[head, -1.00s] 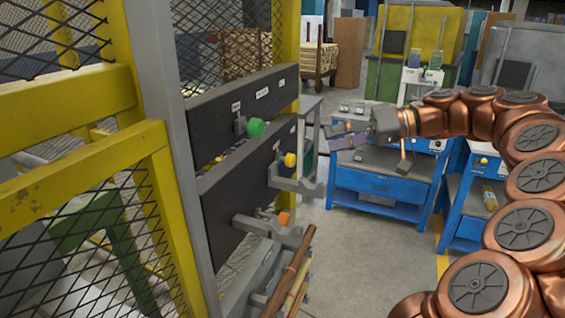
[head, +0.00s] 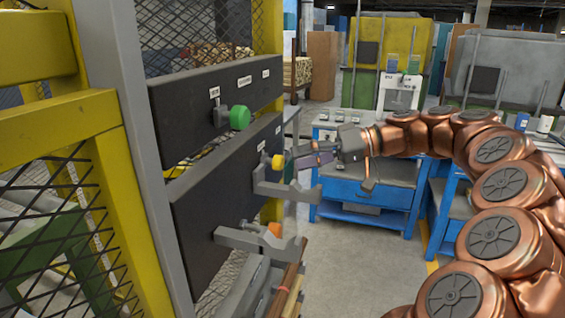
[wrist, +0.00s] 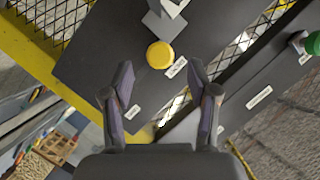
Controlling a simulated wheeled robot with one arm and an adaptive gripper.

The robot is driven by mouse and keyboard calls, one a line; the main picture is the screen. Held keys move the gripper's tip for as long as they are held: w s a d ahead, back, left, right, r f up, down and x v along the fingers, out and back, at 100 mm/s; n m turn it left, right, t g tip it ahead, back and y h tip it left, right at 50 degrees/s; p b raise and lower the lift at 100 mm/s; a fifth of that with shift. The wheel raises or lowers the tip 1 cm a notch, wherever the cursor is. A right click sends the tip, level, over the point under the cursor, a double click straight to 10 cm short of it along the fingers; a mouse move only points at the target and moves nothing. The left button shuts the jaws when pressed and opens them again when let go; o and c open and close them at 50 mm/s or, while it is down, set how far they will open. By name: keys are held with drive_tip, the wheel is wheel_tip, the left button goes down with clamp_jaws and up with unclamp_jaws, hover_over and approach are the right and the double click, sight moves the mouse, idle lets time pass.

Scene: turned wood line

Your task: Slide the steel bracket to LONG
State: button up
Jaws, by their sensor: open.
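Grey metal brackets with coloured knobs are mounted on dark boards at the left. The middle bracket (head: 290,193) has a yellow knob (head: 277,162) and an arm sticking out to the right. A lower bracket (head: 245,240) has an orange knob (head: 274,229). A green knob (head: 239,117) sits on the top board. I cannot tell by surface which bracket is steel. My gripper (head: 297,160) is open and empty just right of the yellow knob. In the wrist view the yellow knob (wrist: 160,55) lies ahead, between and beyond the fingertips (wrist: 160,72), apart from them. Small white labels (wrist: 176,67) are too small to read.
A yellow post and mesh fence (head: 100,170) stands at the left. Brown and yellow rods (head: 287,290) lie below the lower bracket. A blue workbench (head: 365,195) stands behind my gripper. The floor (head: 350,260) between boards and my arm is clear.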

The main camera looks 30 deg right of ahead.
sight(283, 163)
drive_tip(key=shift+p+x, duration=0.45)
drive_tip(key=shift+x, duration=2)
drive_tip(key=shift+c, duration=0.2)
clamp_jaws()
